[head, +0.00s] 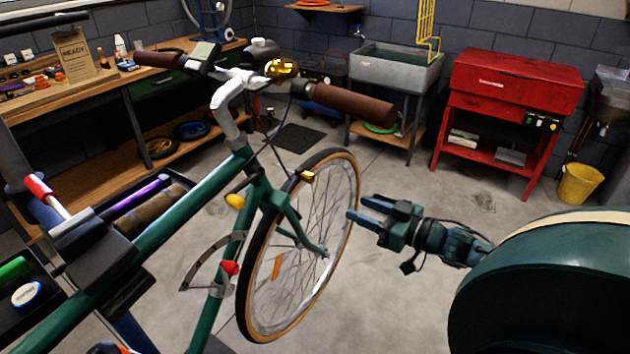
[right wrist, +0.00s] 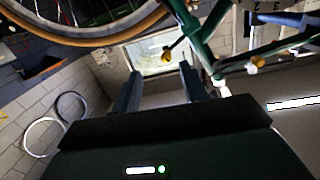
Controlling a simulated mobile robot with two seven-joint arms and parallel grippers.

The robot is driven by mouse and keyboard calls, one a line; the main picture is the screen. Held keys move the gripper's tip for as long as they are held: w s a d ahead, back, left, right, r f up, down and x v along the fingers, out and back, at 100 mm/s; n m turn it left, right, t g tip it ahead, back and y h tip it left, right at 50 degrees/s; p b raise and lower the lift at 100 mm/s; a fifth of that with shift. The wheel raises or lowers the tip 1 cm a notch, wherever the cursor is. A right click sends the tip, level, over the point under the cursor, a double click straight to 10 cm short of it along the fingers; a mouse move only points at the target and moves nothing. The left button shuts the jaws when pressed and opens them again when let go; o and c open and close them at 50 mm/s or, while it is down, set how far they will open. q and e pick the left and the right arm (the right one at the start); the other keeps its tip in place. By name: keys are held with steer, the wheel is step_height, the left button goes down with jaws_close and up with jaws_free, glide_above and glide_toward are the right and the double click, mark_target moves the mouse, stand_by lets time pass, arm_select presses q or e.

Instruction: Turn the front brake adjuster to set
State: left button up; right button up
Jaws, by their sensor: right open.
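The green bike stands at the centre of the head view, its front wheel (head: 247,270) turned toward the right. A small yellow knob (head: 307,176) sits by the top of the front wheel, near the fork; I take it for the front brake adjuster. A yellow knob (right wrist: 167,56) also shows in the right wrist view, between and beyond my fingertips. My right gripper (head: 358,207) is open and empty, to the right of the wheel and apart from it. In the right wrist view its two fingers (right wrist: 160,76) are spread. My left gripper is not in view.
Another yellow part (head: 235,201) and a red part (head: 229,268) are on the frame. A clamp (head: 82,240) grips the bike at left, beside a tool tray. A workbench (head: 85,80), a sink (head: 395,68) and a red cabinet (head: 510,85) line the walls.

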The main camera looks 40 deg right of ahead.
mark_target(313, 181)
steer(key=shift+n+y, duration=0.4)
steer(key=shift+y, duration=0.4)
steer(key=x, duration=0.4)
steer(key=r+x, duration=0.1)
steer(key=x, duration=0.3)
steer(key=r+x, duration=0.1)
steer(key=x, duration=0.4)
steer(key=shift+w+d+r, duration=0.15)
steer(key=shift+d, duration=0.1)
steer(key=shift+c, duration=0.3)
jaws_close()
